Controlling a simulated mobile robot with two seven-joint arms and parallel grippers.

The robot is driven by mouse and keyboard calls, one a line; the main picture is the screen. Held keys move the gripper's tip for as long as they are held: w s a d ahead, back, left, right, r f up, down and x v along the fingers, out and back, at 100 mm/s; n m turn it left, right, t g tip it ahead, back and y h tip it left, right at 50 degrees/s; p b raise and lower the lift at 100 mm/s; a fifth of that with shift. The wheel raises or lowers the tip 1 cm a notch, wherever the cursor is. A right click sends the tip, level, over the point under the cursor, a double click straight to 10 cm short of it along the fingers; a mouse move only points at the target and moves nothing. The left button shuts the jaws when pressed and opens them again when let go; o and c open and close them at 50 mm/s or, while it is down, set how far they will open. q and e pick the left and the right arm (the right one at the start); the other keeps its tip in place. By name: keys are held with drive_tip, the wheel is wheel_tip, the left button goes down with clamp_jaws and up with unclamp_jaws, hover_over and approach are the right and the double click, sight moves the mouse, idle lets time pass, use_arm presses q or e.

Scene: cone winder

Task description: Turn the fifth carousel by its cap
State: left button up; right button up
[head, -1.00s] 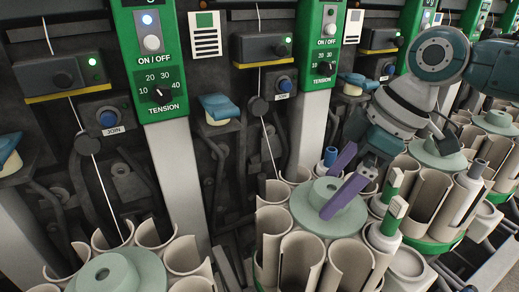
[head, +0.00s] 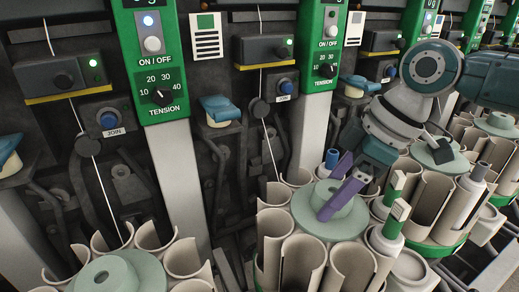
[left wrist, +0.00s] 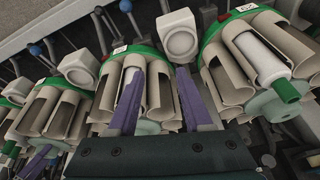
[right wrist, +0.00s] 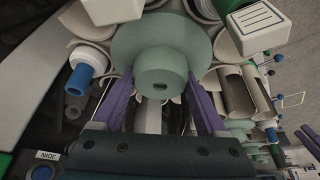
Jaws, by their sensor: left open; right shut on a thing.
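The carousel in the centre right of the head view has a pale green round cap (head: 303,210) with a raised hub, ringed by open beige pots (head: 302,262). My right gripper (head: 327,197) reaches it from the upper right, its purple fingers shut on the hub. In the right wrist view the hub (right wrist: 160,66) sits between the two fingertips (right wrist: 162,80), and the wide cap disc lies behind it. My left gripper is outside the head view. In the left wrist view it is open and empty (left wrist: 160,75), with a carousel of beige pots (left wrist: 160,92) beyond its fingers.
Bobbins with green tops (head: 390,222) and a blue-topped one (head: 331,158) stand in the pots close around the cap. Neighbouring carousels stand at the lower left (head: 115,272) and right (head: 437,152). Green-fronted control posts (head: 150,60) rise behind.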

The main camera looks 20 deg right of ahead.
clamp_jaws()
